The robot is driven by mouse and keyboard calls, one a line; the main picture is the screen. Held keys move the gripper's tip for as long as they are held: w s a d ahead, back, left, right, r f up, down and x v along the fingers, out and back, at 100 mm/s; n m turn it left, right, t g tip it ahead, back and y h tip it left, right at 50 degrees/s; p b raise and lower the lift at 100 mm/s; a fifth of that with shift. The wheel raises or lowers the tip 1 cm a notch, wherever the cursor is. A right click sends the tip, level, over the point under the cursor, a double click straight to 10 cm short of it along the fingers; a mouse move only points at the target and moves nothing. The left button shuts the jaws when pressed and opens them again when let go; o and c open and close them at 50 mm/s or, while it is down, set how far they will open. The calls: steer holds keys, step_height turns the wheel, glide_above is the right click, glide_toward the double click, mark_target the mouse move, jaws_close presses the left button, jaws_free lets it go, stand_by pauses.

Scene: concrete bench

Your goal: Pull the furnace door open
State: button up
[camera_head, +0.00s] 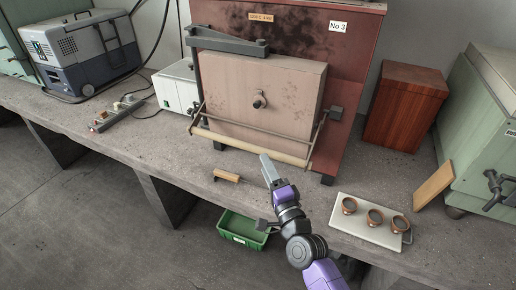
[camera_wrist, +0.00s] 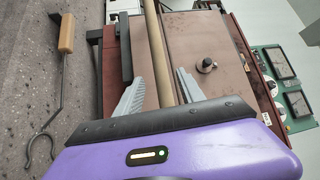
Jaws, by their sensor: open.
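The furnace (camera_head: 345,60) is a rust-red box on the bench, and its pale, stained door (camera_head: 290,85) stands upright and looks shut. A round knob sits mid-door. A tan handle bar (camera_head: 235,143) runs across the lower front on side arms. My gripper (camera_head: 266,160) is at the bar, right of its middle. In the wrist view my gripper (camera_wrist: 160,85) is open, with one grey finger on each side of the handle bar (camera_wrist: 156,45). The door (camera_wrist: 200,60) shows behind it. I cannot tell how deep the bar lies between the fingers.
A wooden-handled hook tool (camera_wrist: 62,60) lies on the bench left of my gripper. A white board (camera_head: 360,232) with three small crucibles lies to the right. A reddish wooden box (camera_head: 402,105) stands right of the furnace. A green bin (camera_head: 243,230) is below the bench edge.

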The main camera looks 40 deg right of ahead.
mark_target(259, 150)
steer(key=p+x, duration=0.1)
steer(key=x, duration=0.6)
steer(key=shift+w+d, duration=0.15)
steer(key=shift+c, duration=0.3)
jaws_close()
stand_by(1.0)
